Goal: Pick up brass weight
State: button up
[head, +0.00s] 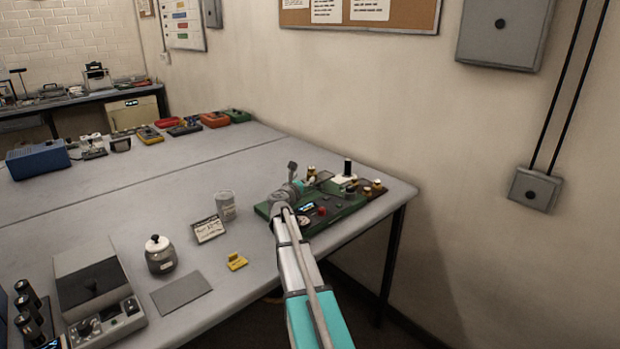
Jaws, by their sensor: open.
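Several small brass-coloured pieces (377,184) stand on a brown strip at the right end of the green board (345,212); I cannot tell which one is the brass weight. Another small brass-coloured piece (311,171) shows near the board's back edge, beside my arm's end. My arm reaches from the bottom of the head view to the board. My gripper (322,179) is small and dark there, above the back of the board, left of the brass pieces. It is open, and I see nothing held. My arm hides the board's left part.
A black cylinder (348,167) stands upright at the back of the board. A clear beaker (226,205), a small sign (208,229), a lidded jar (160,254) and a yellow piece (236,261) stand left of my arm. The wall is close behind the table (120,207).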

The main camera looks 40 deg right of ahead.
aim_at(311, 169)
jog(key=shift+x, duration=1.7)
jog(key=shift+w+d, duration=0.1)
jog(key=shift+x, duration=2.65)
grip_shut()
